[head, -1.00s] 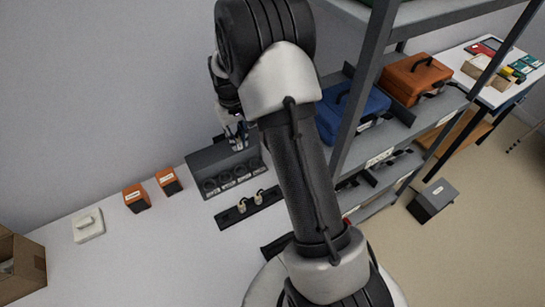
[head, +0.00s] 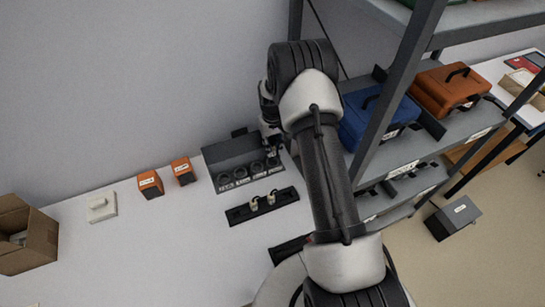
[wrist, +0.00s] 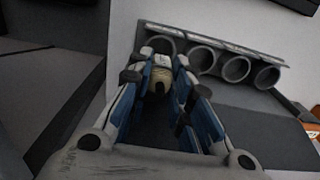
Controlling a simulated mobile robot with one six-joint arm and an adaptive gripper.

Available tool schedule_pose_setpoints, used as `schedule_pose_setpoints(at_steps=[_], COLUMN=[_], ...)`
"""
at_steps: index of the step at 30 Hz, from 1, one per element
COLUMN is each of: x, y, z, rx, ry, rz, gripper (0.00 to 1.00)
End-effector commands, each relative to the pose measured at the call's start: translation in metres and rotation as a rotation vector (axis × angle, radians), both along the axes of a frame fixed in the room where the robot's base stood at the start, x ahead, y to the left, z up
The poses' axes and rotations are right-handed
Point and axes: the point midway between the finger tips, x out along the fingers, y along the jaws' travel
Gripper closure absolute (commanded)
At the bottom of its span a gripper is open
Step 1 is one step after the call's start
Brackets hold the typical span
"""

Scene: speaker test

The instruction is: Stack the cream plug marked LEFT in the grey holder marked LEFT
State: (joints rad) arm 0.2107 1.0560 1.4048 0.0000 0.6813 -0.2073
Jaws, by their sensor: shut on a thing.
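My gripper (wrist: 165,85) is shut on a cream plug (wrist: 159,79) in the wrist view. The plug is between the blue finger pads, in front of the leftmost round socket there. I cannot tell whether it touches or enters that socket. The grey holder (head: 228,153) has a row of several dark round sockets with light labels along the front; they also show in the wrist view (wrist: 237,69). In the head view my gripper (head: 272,150) is at the holder's right end, and the held plug is hidden. The label words are too small to read.
Two orange-black boxes (head: 150,184), a white switch block (head: 101,207) and a cardboard box (head: 34,240) stand to the left. A metal shelf (head: 409,62) rises close on the right.

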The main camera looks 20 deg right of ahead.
Motion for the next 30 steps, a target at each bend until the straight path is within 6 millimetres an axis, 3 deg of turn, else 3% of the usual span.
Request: schedule_pose_setpoints(at_steps=[7, 14, 29, 30], x=[0.000, 0.000, 0.000, 0.000], y=[0.000, 0.000, 0.000, 0.000], z=[-0.019, -0.053, -0.062, -0.062], rx=[0.000, 0.000, 0.000, 0.000], ry=[-0.001, 0.001, -0.001, -0.001], rz=[0.000, 0.000, 0.000, 0.000], gripper=[0.97, 0.97, 0.97, 0.80])
